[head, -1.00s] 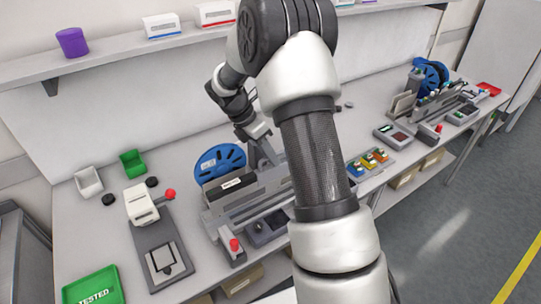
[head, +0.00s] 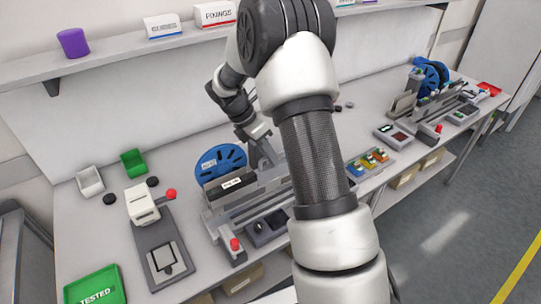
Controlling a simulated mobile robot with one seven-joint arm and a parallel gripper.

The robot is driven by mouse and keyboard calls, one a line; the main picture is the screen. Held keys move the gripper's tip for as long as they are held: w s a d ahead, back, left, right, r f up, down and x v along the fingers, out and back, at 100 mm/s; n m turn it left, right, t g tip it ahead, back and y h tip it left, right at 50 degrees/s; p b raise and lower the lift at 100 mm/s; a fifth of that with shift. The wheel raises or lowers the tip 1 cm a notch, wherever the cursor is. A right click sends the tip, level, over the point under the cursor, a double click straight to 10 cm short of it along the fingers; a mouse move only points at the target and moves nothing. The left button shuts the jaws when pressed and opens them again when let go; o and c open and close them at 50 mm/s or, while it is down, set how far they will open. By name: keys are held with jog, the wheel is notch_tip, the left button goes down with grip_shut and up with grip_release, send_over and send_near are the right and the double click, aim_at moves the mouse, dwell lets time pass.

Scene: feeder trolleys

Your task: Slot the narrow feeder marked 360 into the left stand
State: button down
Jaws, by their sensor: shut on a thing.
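The left stand (head: 218,226) is a grey slotted rack on the bench, with a red knob at its front. A dark grey feeder (head: 215,195) with a white label and a blue reel (head: 220,163) behind it is at this stand. The label's print is too small to read. My gripper (head: 264,160) points down at the feeder's right end and is shut on it. My arm hides the right part of the stand and feeder. I cannot tell how deep the feeder sits in its slot.
A grey fixture (head: 158,240) with a white head stands left of the stand. A green TESTED tray (head: 94,286) lies at the front left. Small coloured parts (head: 368,160) lie to the right. A second stand (head: 440,105) with a blue reel is farther right. A shelf (head: 110,58) runs above.

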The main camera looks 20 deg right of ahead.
jog(key=shift+f+b, duration=0.3)
jog(key=shift+f, duration=0.6)
dwell(1.4)
jog(key=shift+w+d+p, duration=0.15)
jog(key=shift+d+p, duration=0.1)
jog(key=shift+d, duration=0.5)
jog(key=shift+w+d+p, duration=0.15)
jog(key=shift+d+p, duration=0.05)
jog(key=shift+d, duration=0.5)
